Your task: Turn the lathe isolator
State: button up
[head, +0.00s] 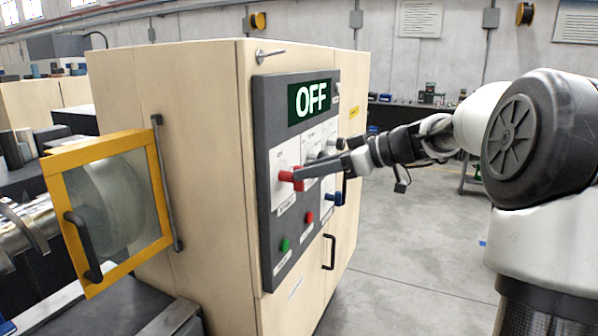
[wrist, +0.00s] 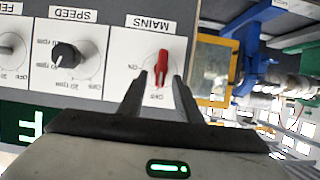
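The red isolator knob (wrist: 161,68) sits on a white plate marked MAINS, which appears upside down in the wrist view. Its narrow grip stands upright there, one end towards the OFF mark; an ON mark is off to its left. In the head view the red knob (head: 286,176) is on the grey control panel (head: 262,130) of the lathe cabinet. My gripper (wrist: 160,80) is open, its fingers on either side of the knob's lower end, with gaps visible. In the head view my gripper (head: 299,176) reaches the knob from the right; contact cannot be told.
The display (head: 311,97) reads OFF. A black SPEED knob (wrist: 65,54) is beside the MAINS plate. A green button (head: 285,246), a red button (head: 309,218) and a blue knob (head: 337,198) are lower down. A yellow-framed guard (head: 110,265) stands left; floor is clear to the right.

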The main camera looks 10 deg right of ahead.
aim_at(299, 191)
jog(key=shift+x, duration=1.7)
grip_shut()
